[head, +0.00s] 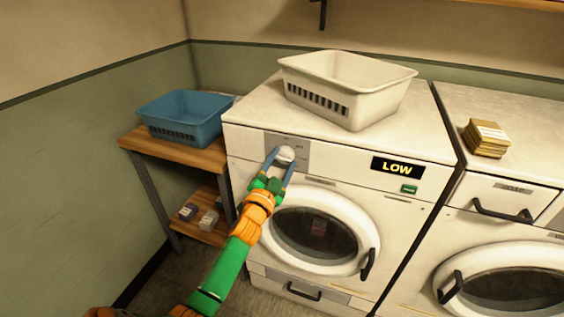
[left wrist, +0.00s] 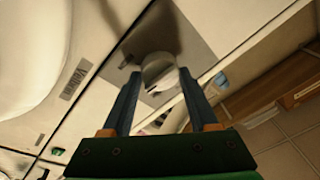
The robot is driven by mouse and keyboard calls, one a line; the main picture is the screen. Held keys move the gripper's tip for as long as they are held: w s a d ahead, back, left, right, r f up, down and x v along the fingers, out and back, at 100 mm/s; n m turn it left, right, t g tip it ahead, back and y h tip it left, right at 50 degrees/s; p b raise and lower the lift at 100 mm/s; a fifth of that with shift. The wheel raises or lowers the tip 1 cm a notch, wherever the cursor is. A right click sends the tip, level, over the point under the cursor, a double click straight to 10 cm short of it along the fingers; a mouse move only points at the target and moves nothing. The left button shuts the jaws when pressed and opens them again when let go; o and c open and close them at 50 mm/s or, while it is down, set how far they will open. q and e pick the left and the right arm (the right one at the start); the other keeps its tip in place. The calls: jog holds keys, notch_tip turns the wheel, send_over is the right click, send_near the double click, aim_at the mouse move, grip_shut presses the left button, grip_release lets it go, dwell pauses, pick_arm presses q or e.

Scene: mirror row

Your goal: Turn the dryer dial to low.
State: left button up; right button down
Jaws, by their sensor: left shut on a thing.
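The dryer (head: 352,210) is white with a round door, and its display (head: 397,167) reads LOW. The dial (head: 286,154) is a pale round knob on a grey panel at the upper left of the dryer front. My left gripper (head: 282,161) is at the dial, with its blue fingers on either side of the knob, shut on it. In the left wrist view the dial (left wrist: 159,72) sits between the two fingertips. The dial's pointer and markings are too small to read. My right gripper is not in view.
A white basket (head: 345,85) stands on the dryer top. A blue basket (head: 185,115) stands on a wooden shelf unit (head: 150,146) to the left. A second machine with stacked tan items (head: 486,138) stands at the right. A green button (head: 409,189) is below the display.

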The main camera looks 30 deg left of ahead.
pick_arm(q)
jog(key=shift+m, duration=0.4)
jog(key=o, duration=1.4)
jog(key=v, duration=0.7)
jog(key=shift+f, duration=0.1)
jog(key=shift+a, duration=0.1)
